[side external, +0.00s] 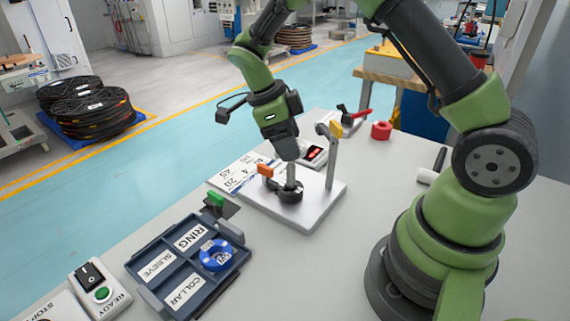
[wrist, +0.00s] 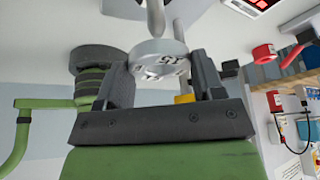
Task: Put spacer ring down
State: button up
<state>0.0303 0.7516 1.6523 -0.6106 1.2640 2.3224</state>
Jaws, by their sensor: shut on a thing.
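My gripper (wrist: 160,78) is shut on a grey ring (wrist: 158,62) with printed marks on its face. In the wrist view the ring sits between the two dark fingers. A grey spindle (wrist: 155,18) lines up behind the ring; I cannot tell whether the ring is around its tip or just apart from it. In the side view my gripper (side external: 288,153) points down directly above the upright spindle (side external: 291,176). The spindle has a dark round base (side external: 290,193) on a pale plate (side external: 262,213). The ring is not clearly visible there.
A post with a yellow top (side external: 333,150) stands close right of the gripper; an orange tab (side external: 265,170) is at left. A red part (side external: 381,131) stands at the back.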

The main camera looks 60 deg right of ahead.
jog(key=shift+a+r+n, duration=0.15)
jog(key=shift+r+n, duration=0.4)
jog(key=shift+n, duration=0.05)
jog(key=a+r+n+t+y, duration=0.1)
jog(key=a+r+n+t, duration=0.1)
jog(key=n, duration=1.2)
jog(key=a+r+n+t+y, duration=0.1)
jog(key=r+n+t, duration=0.4)
jog(key=n, duration=0.9)
jog(key=shift+w+a+t+y, duration=0.35)
jog(key=shift+a+t, duration=0.25)
jog(key=shift+a, duration=0.1)
